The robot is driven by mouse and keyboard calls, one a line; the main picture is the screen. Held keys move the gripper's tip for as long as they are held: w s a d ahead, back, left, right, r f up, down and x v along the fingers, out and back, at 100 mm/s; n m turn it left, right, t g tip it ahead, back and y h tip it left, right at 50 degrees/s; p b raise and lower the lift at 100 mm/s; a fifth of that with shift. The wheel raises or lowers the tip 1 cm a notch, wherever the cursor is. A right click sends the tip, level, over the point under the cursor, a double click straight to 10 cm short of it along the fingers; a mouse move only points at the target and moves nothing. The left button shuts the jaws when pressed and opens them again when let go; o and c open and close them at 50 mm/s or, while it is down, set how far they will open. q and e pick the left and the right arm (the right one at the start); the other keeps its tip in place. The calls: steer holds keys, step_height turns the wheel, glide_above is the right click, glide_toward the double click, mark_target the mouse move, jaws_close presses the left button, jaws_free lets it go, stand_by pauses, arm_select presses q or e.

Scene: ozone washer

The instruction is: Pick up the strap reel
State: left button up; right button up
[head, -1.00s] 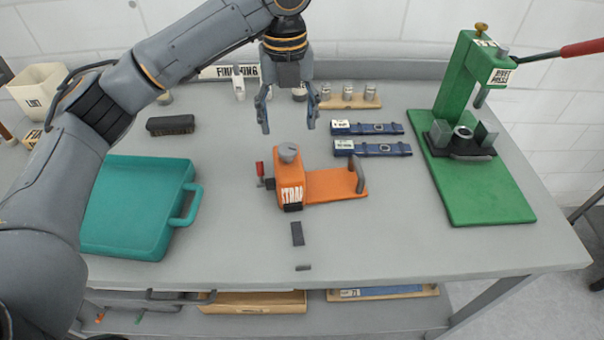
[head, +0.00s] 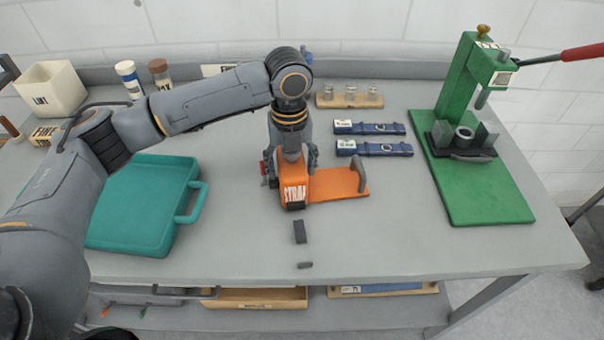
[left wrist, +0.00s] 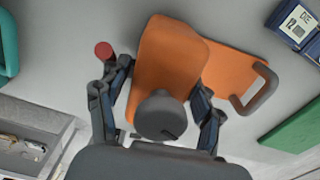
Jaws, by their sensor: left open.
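The strap reel (head: 295,193) is an orange device with a flat orange base plate and a dark grey handle at its right end. It stands on the grey bench near the middle, and a dark strap end lies in front of it. My left gripper (head: 292,165) is down over the reel's upright body, open. In the left wrist view, the fingers of the left gripper (left wrist: 157,95) stand on either side of the orange body (left wrist: 165,62), with the dark top knob between them. I cannot tell whether the fingers touch it. The reel's top is hidden in the head view.
A teal case (head: 140,208) lies to the left. A green rivet press (head: 480,190) stands at the right. The bench front is mostly clear.

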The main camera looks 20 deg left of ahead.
arm_select(q)
steer(key=c, duration=1.2)
steer(key=shift+r, duration=0.1)
steer(key=shift+c, duration=0.8)
steer(key=shift+r, duration=0.1)
